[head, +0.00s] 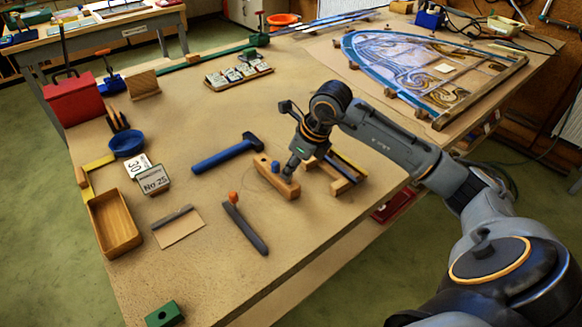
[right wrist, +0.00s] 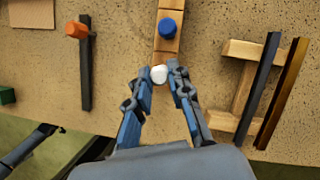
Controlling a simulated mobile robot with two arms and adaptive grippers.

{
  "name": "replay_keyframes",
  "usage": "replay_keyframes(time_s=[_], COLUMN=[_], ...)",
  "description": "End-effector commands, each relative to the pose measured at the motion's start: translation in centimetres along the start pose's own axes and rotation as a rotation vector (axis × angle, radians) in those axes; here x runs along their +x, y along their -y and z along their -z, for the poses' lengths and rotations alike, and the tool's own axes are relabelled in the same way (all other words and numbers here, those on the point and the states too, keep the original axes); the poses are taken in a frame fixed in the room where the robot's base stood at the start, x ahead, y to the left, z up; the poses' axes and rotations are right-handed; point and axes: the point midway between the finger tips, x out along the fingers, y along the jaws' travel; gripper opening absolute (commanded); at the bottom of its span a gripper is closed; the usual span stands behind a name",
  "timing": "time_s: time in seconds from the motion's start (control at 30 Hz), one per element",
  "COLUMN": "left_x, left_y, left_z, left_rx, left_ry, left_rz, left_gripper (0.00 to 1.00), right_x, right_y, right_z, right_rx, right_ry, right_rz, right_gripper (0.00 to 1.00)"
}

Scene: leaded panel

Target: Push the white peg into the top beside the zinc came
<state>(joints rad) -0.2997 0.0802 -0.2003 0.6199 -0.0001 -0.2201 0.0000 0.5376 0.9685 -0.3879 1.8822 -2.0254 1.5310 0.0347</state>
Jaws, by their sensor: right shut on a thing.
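The white peg (right wrist: 159,75) sits between the fingertips of my right gripper (right wrist: 161,80), which is shut on it. In the head view my right gripper (head: 291,172) is low over the near end of a wooden block (head: 265,166) and hides the peg. In the right wrist view the peg's head is at the end of that block (right wrist: 167,46); I cannot tell whether it is seated. A blue peg (right wrist: 168,27) stands in the block. Right of the gripper, a grey strip (right wrist: 259,84) and a brown strip (right wrist: 284,92) lie across a wooden rack (right wrist: 241,50); the grey one looks like the zinc came. My left gripper is out of view.
A blue-handled hammer (head: 225,155) and a dark bar with an orange end (head: 244,228) lie left of the gripper. A leaded panel (head: 440,68) lies at the back right. A wooden tray (head: 115,222) stands at the left edge.

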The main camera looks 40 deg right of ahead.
Motion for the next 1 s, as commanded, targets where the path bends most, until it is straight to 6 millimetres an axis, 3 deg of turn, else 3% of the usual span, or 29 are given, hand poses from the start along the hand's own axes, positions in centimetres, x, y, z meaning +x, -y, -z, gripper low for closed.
replay_keyframes(time_s=[0.63, 0.97, 1.0], left_x=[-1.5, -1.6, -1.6], left_y=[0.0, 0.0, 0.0], left_z=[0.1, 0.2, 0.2], left_rx=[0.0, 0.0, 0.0], left_ry=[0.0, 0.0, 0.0], left_rz=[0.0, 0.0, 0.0], left_gripper=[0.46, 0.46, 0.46], right_x=[-2.6, -2.8, -2.8], right_y=[0.0, 0.0, 0.0], right_z=[-1.1, -1.1, -1.1], right_rx=[-0.001, 0.0, 0.0], right_ry=[0.0, 0.0, 0.0], right_rz=[0.0, 0.0, 0.0], right_gripper=[0.0, 0.0, 0.14])
